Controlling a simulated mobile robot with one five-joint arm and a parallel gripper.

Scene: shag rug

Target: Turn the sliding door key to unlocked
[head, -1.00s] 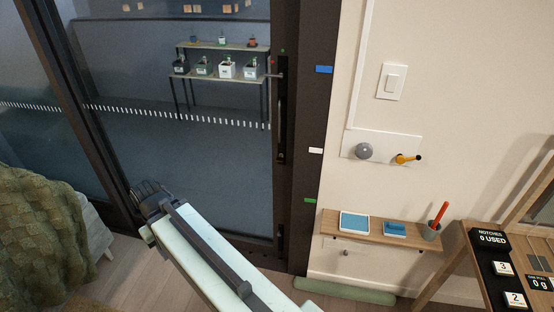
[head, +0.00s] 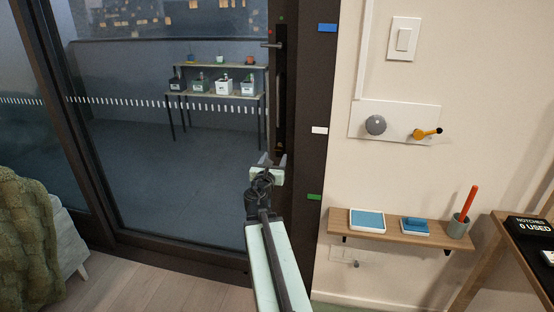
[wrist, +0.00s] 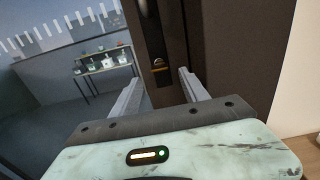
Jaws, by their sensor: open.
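The glass sliding door (head: 170,150) has a dark frame with a long upright recess (head: 280,90) in its right stile. A small grey lever (head: 272,44) sticks out to the left near the top of the recess, with a green dot (head: 282,18) above it. A small brass-coloured piece (wrist: 158,66) shows low in the recess in the wrist view; I cannot tell whether it is the key or how it is turned. My gripper (head: 268,162) is open and empty below the lever. In the wrist view its fingers (wrist: 160,80) stand apart on either side below the brass piece.
A green blanket (head: 25,235) lies at left. Blue, white and green tabs mark the jamb.

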